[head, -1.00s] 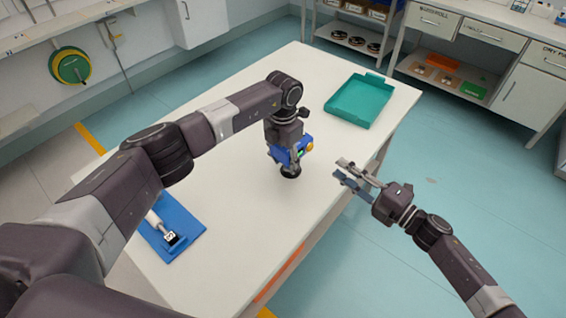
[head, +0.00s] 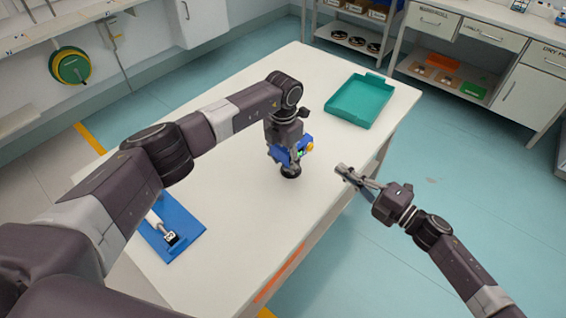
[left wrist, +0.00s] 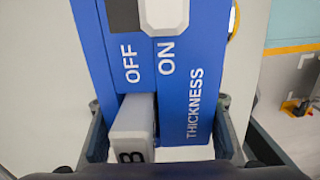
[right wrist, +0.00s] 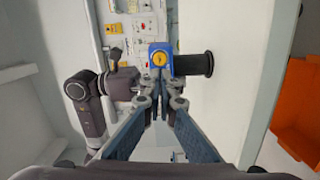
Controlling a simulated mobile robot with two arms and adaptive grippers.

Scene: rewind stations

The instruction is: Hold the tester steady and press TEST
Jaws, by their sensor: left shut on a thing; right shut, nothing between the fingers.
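The blue tester (head: 279,156) stands on its dark round foot on the white table. Its round yellow button (head: 309,147) faces right, towards my right gripper. My left gripper (head: 287,146) is shut on the tester from above. In the left wrist view the tester (left wrist: 180,80) shows the words OFF, ON and THICKNESS between the fingers. In the right wrist view the yellow button (right wrist: 159,59) lies straight ahead of the shut fingertips (right wrist: 160,98).
The white table (head: 235,215) has free room around the tester. A teal tray (head: 335,107) sits at its far right corner. A blue mat (head: 188,222) with a white-handled tool (head: 155,220) lies at the near left. Shelves and drawers (head: 485,34) stand at the back right.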

